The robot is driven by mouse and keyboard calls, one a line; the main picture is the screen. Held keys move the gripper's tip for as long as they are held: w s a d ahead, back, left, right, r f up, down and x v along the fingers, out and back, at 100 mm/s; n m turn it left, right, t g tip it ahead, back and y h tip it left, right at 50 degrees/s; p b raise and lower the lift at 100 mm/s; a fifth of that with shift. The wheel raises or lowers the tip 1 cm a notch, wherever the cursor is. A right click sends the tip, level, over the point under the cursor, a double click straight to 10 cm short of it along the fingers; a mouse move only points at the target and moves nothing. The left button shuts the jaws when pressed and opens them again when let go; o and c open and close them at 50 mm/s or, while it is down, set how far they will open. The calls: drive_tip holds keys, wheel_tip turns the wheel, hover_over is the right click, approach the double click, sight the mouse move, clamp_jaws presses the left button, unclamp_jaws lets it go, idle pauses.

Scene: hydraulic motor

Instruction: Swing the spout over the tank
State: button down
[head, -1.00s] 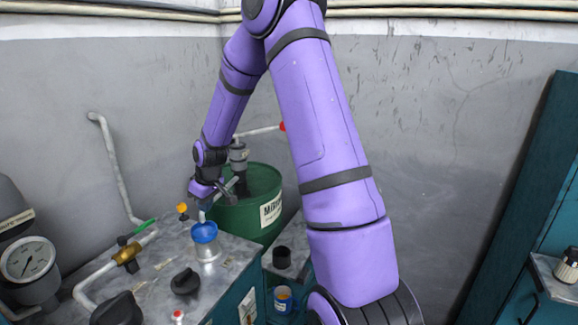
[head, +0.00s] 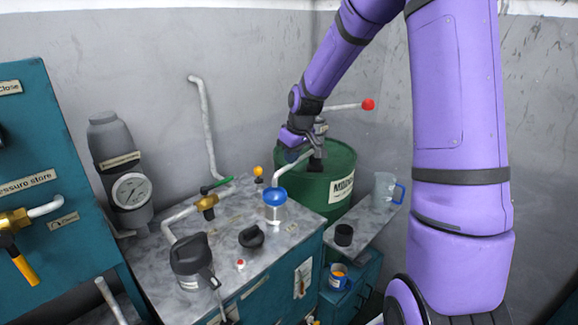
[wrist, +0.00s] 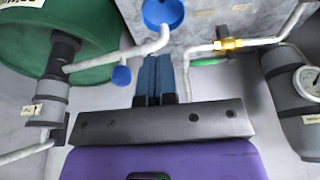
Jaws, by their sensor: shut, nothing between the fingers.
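The spout (head: 289,166), a bent grey pipe, comes off the pump on the green drum (head: 333,170). Its down-turned end appears above the blue-rimmed filler (head: 275,196) on the bench top, which I take as the tank's opening. In the wrist view, the spout (wrist: 115,57) runs from the dark pump collar and its end overlaps the blue rim (wrist: 163,12). A small blue knob (wrist: 121,76) shows beside the pipe. My gripper (wrist: 154,60) is shut and empty, its blue fingers beside the spout. In the head view, my gripper (head: 294,150) partly covers the pump and spout.
A red-knobbed lever (head: 368,104) sticks out right of the pump. The bench top (head: 225,222) holds a brass valve (head: 207,205), a black cap (head: 252,237) and a dark lidded can (head: 192,262). A clear jug (head: 384,190) stands right of the drum.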

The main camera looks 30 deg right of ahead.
drive_tip(key=shift+v, duration=1.75)
